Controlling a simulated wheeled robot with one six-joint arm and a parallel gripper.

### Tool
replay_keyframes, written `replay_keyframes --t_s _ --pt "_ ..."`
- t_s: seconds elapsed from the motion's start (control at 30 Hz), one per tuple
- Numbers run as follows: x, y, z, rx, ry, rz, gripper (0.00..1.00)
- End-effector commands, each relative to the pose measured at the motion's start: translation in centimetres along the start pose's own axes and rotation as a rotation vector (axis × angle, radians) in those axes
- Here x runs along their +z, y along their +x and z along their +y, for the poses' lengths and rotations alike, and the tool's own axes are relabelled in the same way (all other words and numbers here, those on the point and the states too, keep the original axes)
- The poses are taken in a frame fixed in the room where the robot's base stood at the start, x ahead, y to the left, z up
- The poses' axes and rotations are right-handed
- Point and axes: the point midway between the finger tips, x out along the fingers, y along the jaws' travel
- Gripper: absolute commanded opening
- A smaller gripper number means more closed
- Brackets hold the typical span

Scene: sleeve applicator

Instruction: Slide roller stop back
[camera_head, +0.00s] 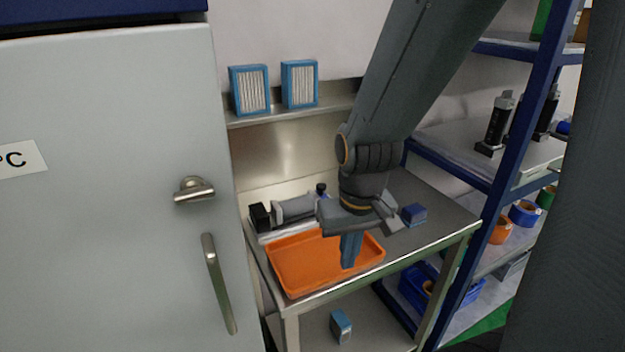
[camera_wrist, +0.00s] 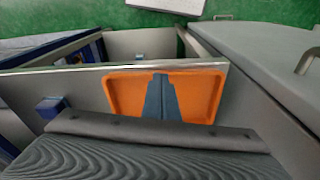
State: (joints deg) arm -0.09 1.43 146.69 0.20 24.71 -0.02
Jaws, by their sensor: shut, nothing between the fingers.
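The sleeve applicator (camera_head: 293,209), a small grey device with a black end block, stands at the back of the steel table behind the orange tray. I cannot make out its roller stop; part of the device's right side is hidden by my gripper and wrist. My gripper (camera_head: 349,262) points down over the right part of the tray, in front of the device and apart from it. Its fingers are shut with nothing between them. In the wrist view my gripper (camera_wrist: 161,100) shows as blue-grey fingers close together over the tray; the device does not show clearly there.
The orange tray (camera_head: 290,281) looks empty. A small blue box (camera_head: 414,214) sits on the table (camera_head: 437,236) to its right. A grey cabinet (camera_head: 120,130) stands close on the left, a blue-framed shelf rack (camera_head: 490,215) on the right. Two blue-framed filters (camera_head: 249,90) stand on the wall ledge.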

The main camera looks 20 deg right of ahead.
Motion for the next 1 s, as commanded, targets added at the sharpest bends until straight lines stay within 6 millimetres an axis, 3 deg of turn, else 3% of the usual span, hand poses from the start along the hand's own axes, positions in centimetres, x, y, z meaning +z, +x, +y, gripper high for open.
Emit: replay_keyframes --t_s 0.27,0.37,0.47,0.6,0.7,0.83,1.0 --pt "-0.9 -0.1 -0.1 0.007 -0.026 0.017 0.00" --pt "-3.8 -0.5 -0.6 0.038 -0.121 0.077 0.00" --pt "-8.2 -1.8 -1.5 0.093 -0.266 0.171 0.00" --pt "-13.6 -4.8 -3.0 0.179 -0.444 0.301 0.00" --pt "-15.9 -6.8 -3.9 0.227 -0.526 0.366 0.00" --pt "-17.2 -8.2 -4.3 0.257 -0.572 0.405 0.00" --pt "-17.3 -8.5 -4.3 0.260 -0.575 0.407 0.00"
